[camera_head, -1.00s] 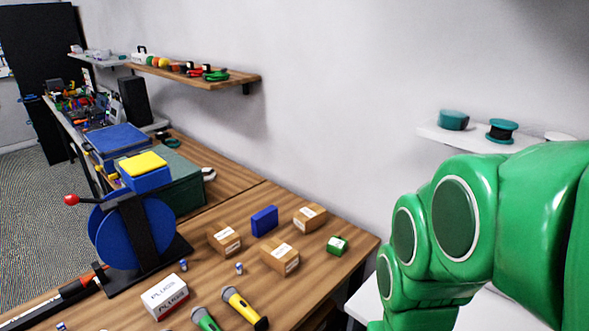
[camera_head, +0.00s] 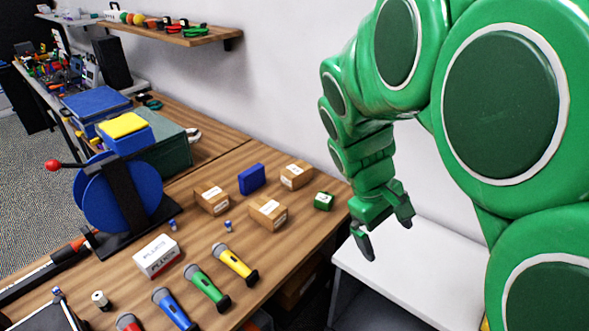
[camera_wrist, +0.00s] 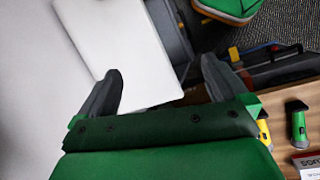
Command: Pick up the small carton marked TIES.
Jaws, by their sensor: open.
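Three small brown cartons with white labels stand on the wooden table in the head view: one at the left (camera_head: 212,199), one in the middle (camera_head: 267,215) and one at the back right (camera_head: 296,176). Their labels are too small to read, so I cannot tell which is marked TIES. My gripper (camera_head: 384,226) is open and empty, above the white surface to the right of the table and apart from the cartons. In the wrist view my open gripper (camera_wrist: 162,74) points over a white panel, with no brown carton in view.
A blue box (camera_head: 252,179) and a small green box (camera_head: 323,201) stand beside the cartons. A white-and-red box (camera_head: 156,256) and several microphones, one yellow (camera_head: 233,262), lie nearer. A blue reel (camera_head: 118,193) stands left. The white surface (camera_head: 415,275) below my gripper is clear.

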